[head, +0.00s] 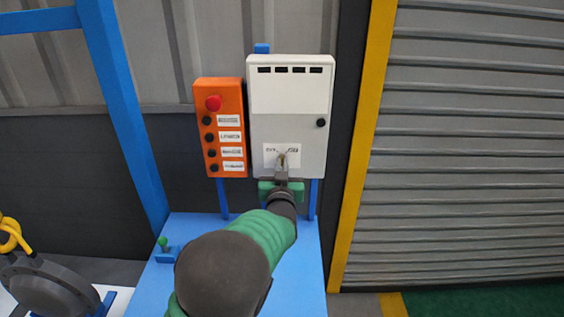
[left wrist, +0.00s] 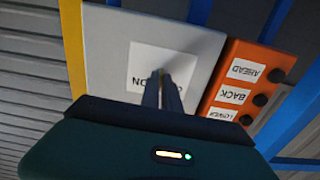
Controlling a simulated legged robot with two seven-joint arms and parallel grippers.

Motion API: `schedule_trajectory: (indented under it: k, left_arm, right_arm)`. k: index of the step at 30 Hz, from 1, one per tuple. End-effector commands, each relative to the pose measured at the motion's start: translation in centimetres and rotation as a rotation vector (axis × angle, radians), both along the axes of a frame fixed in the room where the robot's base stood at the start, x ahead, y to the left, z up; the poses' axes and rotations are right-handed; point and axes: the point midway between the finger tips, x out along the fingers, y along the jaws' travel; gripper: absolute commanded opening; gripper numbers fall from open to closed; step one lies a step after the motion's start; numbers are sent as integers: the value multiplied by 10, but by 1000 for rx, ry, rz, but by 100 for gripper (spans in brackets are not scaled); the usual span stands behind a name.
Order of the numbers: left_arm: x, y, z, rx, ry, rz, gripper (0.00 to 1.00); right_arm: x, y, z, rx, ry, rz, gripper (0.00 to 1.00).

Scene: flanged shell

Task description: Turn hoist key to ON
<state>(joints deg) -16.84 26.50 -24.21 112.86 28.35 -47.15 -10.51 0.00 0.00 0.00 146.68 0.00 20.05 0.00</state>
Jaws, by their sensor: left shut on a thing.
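The hoist key (head: 283,158) is a small yellowish piece at the white label plate (head: 270,161) on the lower part of the white-grey control box (head: 290,105). My left gripper (head: 282,167) reaches up to it from below and is shut on it. In the left wrist view the gripper fingers (left wrist: 161,88) are together on the key in front of the label (left wrist: 143,60), where "ON" can be read. The fingers hide most of the key, so its exact angle cannot be told. My right gripper is not in view.
An orange button box (head: 227,140) with a red knob (head: 213,103) hangs just left of the control box. A blue bench (head: 305,270) with a small green-topped lever (head: 163,243) lies below. A yellow post (head: 362,140) and a grey shutter (head: 470,150) stand right.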

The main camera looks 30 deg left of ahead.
Motion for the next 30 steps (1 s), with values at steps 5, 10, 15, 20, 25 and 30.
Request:
schedule_trajectory:
  k: [5, 10, 15, 20, 25, 30]
  left_arm:
    - [-1, -1, -5, 147, 90, -3, 0]
    - [-1, -2, -4, 292, 159, -5, 0]
    - [-1, -1, -5, 425, 223, -6, 0]
    - [-1, -2, -5, 530, 273, -8, 0]
    - [-1, -1, -6, 609, 311, -7, 0]
    - [-1, -2, -7, 657, 334, -9, 0]
  right_arm:
    - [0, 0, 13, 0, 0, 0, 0]
    - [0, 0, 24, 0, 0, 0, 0]
    - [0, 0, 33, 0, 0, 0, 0]
    - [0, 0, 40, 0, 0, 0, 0]
    - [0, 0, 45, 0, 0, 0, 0]
    - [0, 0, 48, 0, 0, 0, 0]
